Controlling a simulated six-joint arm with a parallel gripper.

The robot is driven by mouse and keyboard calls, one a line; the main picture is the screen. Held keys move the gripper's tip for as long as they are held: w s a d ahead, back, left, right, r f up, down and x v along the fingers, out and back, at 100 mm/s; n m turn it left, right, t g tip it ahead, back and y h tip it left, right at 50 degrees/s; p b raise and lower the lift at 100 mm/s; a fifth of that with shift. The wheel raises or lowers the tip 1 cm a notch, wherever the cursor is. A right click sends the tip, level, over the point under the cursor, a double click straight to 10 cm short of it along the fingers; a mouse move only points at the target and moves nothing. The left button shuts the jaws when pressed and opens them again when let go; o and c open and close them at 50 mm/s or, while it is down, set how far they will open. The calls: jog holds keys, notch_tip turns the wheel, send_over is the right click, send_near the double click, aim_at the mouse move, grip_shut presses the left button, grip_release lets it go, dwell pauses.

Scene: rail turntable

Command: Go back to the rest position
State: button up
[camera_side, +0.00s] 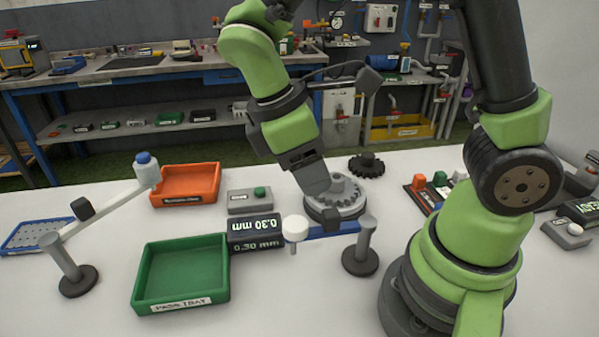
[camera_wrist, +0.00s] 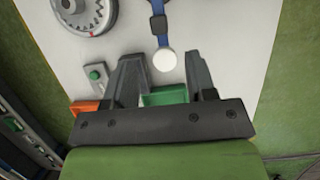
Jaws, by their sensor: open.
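My gripper (camera_side: 322,192) hangs above the white table, fingers pointing down, and overlaps the grey toothed turntable (camera_side: 345,196) in the side view. In the wrist view my gripper (camera_wrist: 162,62) has its two fingers spread apart, with nothing held between them. The turntable (camera_wrist: 84,14) shows there at the upper left, clear of the fingers. A white round disc (camera_wrist: 165,60) and part of the green tray (camera_wrist: 165,96) show below, between the fingers. How high the fingertips are above the table is hard to tell.
The green tray (camera_side: 222,270) and orange tray (camera_side: 214,170) are empty. A "0.30 mm" display (camera_side: 254,226) and a button box (camera_side: 250,201) stand beside the turntable.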

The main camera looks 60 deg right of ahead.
jog(key=s+d+r+m+t+y, duration=0.1)
jog(key=s+r+m+t+y, duration=0.4)
jog(key=r+m+t, duration=0.5)
jog(key=s+r+m, duration=0.1)
jog(key=m, duration=0.2)
jog(key=shift+s+d+r, duration=0.15)
jog(key=shift+s+d, duration=0.2)
jog(key=shift+s, duration=0.05)
